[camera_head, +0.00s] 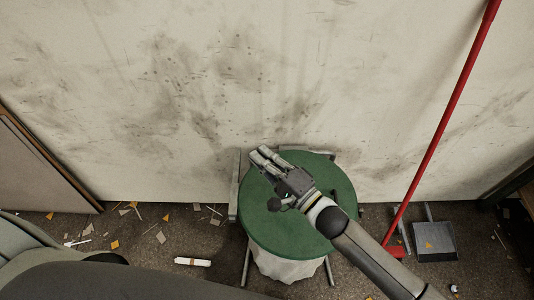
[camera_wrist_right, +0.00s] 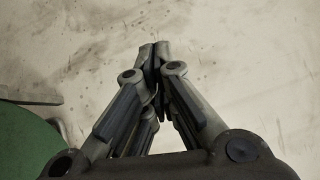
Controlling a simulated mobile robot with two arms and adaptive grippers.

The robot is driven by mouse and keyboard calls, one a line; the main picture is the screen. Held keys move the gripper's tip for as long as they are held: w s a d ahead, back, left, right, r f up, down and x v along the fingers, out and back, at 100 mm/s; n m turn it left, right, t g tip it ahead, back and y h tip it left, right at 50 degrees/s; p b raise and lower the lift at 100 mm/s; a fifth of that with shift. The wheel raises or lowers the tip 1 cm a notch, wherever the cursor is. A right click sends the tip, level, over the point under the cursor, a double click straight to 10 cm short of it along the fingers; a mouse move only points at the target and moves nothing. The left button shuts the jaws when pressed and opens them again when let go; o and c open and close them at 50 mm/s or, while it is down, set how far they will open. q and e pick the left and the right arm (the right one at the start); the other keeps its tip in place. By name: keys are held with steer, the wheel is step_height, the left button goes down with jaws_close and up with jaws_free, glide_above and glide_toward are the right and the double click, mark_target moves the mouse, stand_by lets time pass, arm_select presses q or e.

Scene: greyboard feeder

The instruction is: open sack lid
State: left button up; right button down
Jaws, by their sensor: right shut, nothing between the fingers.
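The round green sack lid (camera_head: 270,222) lies flat over a white sack (camera_head: 285,268) in the middle of the head view. My right gripper (camera_head: 262,154) is over the far left part of the lid, with its fingertips toward the wall. The arm crosses the lid from the lower right and hides part of it. In the right wrist view the gripper (camera_wrist_right: 156,52) is shut and empty, its tips together in front of the wall. The lid's edge (camera_wrist_right: 22,140) shows at the lower left there. My left gripper is not in view.
A stained wall (camera_head: 120,90) stands close behind the sack. A metal frame (camera_head: 234,185) is around the sack. A red pole (camera_head: 440,130) and a dustpan (camera_head: 434,242) are at the right. Scraps and a white tube (camera_head: 192,262) lie on the floor.

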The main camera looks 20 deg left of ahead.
steer(key=a, duration=0.1)
steer(key=a+p, duration=0.1)
steer(key=s+a+n+p, duration=0.1)
steer(key=shift+r+h, duration=0.4)
stand_by(1.0)
